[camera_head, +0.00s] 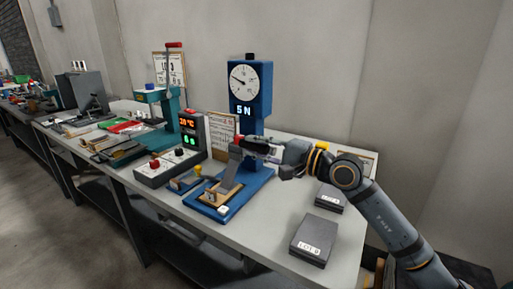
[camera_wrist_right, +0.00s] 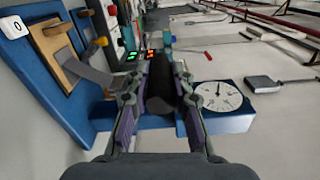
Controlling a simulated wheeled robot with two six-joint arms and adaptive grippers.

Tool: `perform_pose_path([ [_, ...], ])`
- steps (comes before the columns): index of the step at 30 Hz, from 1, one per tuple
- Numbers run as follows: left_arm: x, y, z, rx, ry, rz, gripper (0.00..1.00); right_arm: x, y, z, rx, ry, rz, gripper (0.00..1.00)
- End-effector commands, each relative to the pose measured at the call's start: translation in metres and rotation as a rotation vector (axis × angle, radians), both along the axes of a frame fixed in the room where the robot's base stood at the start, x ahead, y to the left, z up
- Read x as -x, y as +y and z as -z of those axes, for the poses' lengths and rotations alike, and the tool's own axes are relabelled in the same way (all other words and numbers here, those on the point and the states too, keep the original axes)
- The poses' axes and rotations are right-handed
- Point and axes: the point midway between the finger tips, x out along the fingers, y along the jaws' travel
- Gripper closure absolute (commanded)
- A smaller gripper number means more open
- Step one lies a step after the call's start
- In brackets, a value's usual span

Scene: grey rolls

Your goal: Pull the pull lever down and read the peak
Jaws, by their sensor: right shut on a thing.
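The blue test stand (camera_head: 260,180) stands on the bench with a round white dial (camera_head: 244,78) on top. Its display (camera_head: 243,110) shows 5 N. In the right wrist view the dial (camera_wrist_right: 218,96) is at the right. My right gripper (camera_head: 262,150) is in front of the stand's column below the display. In the right wrist view its fingers (camera_wrist_right: 158,100) are shut on a black cylindrical grip, the pull lever (camera_wrist_right: 160,78). In the head view the lever is mostly hidden by the gripper. My left gripper is out of view.
Two dark labelled boxes (camera_head: 313,238) lie to the right. A green press (camera_head: 158,95) is farther back. The front right bench edge is clear.

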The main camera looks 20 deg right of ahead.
Motion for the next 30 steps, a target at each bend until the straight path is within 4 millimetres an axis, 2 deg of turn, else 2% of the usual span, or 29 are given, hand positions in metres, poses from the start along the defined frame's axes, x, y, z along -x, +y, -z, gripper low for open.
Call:
perform_pose_path([
  [2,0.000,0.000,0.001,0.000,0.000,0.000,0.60,0.001,0.001,0.006,0.005,0.013,-0.004,1.00],
  [3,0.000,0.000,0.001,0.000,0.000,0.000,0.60,0.001,0.001,0.006,0.006,0.014,-0.004,0.77],
  [8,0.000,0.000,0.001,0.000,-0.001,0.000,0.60,0.001,0.001,0.005,0.003,0.012,-0.004,0.55],
  [23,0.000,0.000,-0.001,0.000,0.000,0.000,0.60,0.000,0.000,0.001,-0.001,0.010,-0.002,0.55],
  [26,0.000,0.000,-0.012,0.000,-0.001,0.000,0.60,-0.001,-0.001,-0.007,-0.019,0.023,-0.002,0.55],
  [30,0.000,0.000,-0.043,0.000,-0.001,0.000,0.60,-0.005,-0.007,-0.028,-0.084,0.076,-0.001,0.55],
])
